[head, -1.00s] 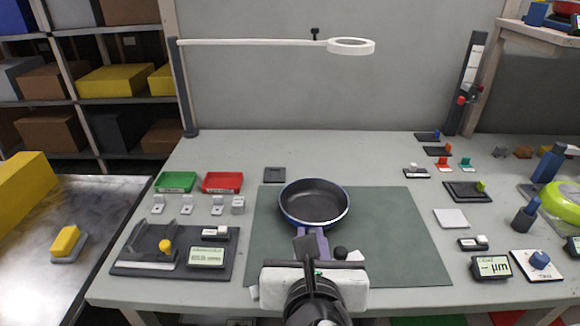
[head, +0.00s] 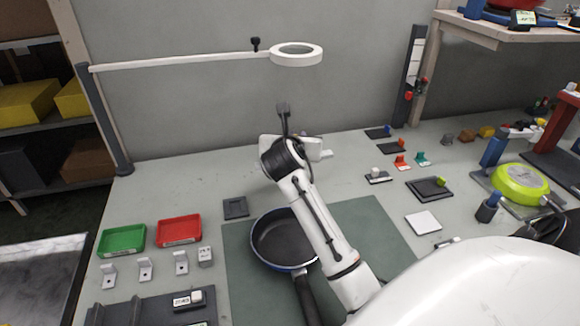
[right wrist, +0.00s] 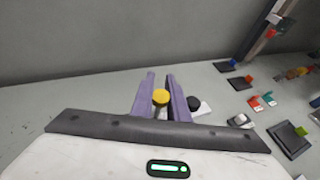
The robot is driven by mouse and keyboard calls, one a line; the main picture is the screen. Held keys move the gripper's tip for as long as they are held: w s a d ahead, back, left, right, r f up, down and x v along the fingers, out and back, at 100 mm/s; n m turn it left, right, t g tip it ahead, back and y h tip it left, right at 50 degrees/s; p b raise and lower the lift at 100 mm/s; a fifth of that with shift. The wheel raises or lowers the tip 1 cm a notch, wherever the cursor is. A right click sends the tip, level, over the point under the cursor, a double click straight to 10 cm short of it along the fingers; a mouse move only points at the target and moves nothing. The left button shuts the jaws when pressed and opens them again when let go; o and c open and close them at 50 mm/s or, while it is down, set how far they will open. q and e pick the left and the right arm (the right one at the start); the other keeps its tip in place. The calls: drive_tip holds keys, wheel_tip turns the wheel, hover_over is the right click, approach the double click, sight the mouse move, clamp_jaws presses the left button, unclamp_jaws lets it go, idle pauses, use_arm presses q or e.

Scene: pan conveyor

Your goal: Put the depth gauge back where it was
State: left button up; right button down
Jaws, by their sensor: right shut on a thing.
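My right gripper (head: 285,148) is above the back of the workbench, beyond the pan; its fingers are hidden behind its palm in the head view. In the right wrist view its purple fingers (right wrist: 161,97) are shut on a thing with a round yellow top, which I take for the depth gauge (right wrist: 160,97). A black knob and a pale piece show just right of the fingers; the pale end (head: 326,154) also shows in the head view. The gauge's lower part is hidden. My left gripper is not in view.
A blue-rimmed pan (head: 270,259) sits on the green mat (head: 375,222), partly behind my right arm. A small dark pad (head: 235,207) lies bare beside the mat. Green (head: 122,240) and red (head: 179,231) trays are left. A ring lamp (head: 297,54) overhangs the bench.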

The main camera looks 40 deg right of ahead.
wheel_tip(320, 180, down, 9)
drive_tip(key=shift+s+r+b, duration=0.1)
drive_tip(key=shift+r+b, duration=0.1)
drive_tip(key=shift+b, duration=0.55)
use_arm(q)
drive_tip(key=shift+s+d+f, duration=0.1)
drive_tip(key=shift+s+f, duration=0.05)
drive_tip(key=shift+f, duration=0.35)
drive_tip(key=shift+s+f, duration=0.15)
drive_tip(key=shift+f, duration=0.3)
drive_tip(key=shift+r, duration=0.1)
use_arm(e)
drive_tip(key=c, duration=1.7)
unclamp_jaws()
drive_tip(key=shift+f, duration=0.1)
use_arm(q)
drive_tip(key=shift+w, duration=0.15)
